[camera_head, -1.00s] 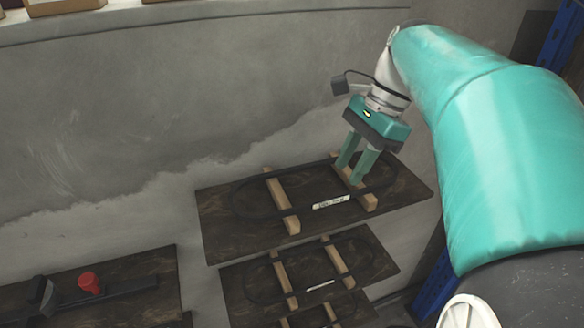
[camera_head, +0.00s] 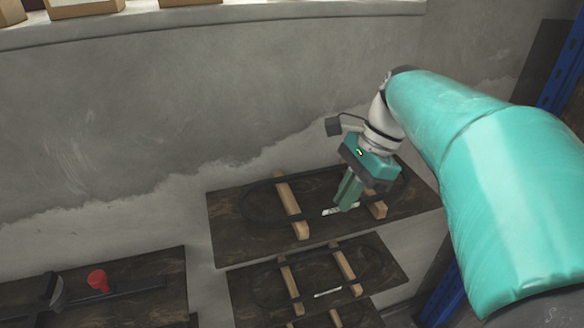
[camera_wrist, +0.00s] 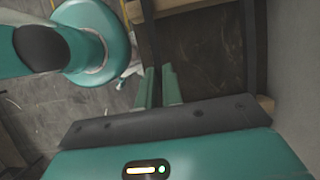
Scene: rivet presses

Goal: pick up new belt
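The new belt (camera_head: 246,205) is a thin black loop lying over two light wooden blocks on the upper dark board (camera_head: 225,225). A white label (camera_head: 328,212) marks its near strand. My gripper (camera_head: 346,205) points down at this near strand, between the blocks and at the label. Its green fingers are close together in the head view. In the wrist view the fingers (camera_wrist: 160,88) stand at the lower end of a black strand, with a narrow gap between them. They look closed on the belt, though the contact itself is hidden. The belt still appears to rest on its blocks.
A lower board (camera_head: 245,290) holds another black belt on wooden blocks. A red knob (camera_head: 97,280) stands on a dark board at lower left. A grey wall rises close behind the boards. A blue upright (camera_head: 566,60) is at right.

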